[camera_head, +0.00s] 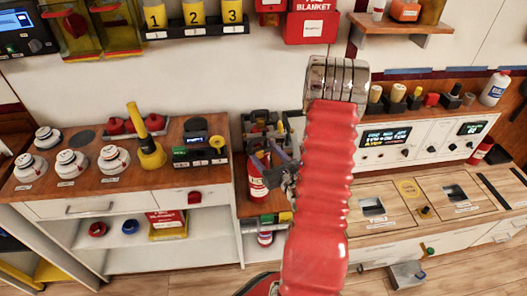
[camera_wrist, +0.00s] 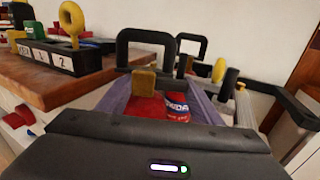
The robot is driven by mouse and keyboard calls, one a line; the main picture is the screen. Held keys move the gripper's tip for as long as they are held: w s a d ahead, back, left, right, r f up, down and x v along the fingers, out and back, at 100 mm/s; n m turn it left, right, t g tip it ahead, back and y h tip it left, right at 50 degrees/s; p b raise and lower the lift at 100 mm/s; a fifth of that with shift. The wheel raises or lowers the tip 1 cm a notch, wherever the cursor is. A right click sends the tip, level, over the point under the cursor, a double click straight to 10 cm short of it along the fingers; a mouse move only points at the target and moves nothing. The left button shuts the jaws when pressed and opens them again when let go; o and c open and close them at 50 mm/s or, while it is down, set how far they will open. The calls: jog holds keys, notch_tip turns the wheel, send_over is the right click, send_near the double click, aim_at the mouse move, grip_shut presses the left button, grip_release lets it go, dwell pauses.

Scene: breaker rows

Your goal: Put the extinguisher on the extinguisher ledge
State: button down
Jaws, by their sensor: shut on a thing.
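A red extinguisher (camera_head: 257,182) with a pale label stands upright in the gap between the left counter and the right console in the head view. My gripper (camera_head: 284,170) is beside its upper part and shut on it. In the wrist view the red body with a blue and white label (camera_wrist: 177,106) shows between the purple-grey fingers of my gripper (camera_wrist: 165,100). My red ribbed arm covers part of the area right of it. A brown wooden surface (camera_head: 262,209) lies under the extinguisher. I cannot tell which surface is the extinguisher ledge.
The left counter (camera_head: 190,128) holds white capped devices, a yellow cone (camera_head: 150,152) and a small dark rack. Black frames stand close around my gripper in the wrist view (camera_wrist: 145,38). A wooden wall shelf (camera_head: 405,27) is at upper right. The floor (camera_head: 180,277) is clear in front.

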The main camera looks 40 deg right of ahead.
jog(key=shift+r, duration=0.1)
jog(key=c, duration=0.6)
grip_release()
jog(key=shift+o, duration=0.2)
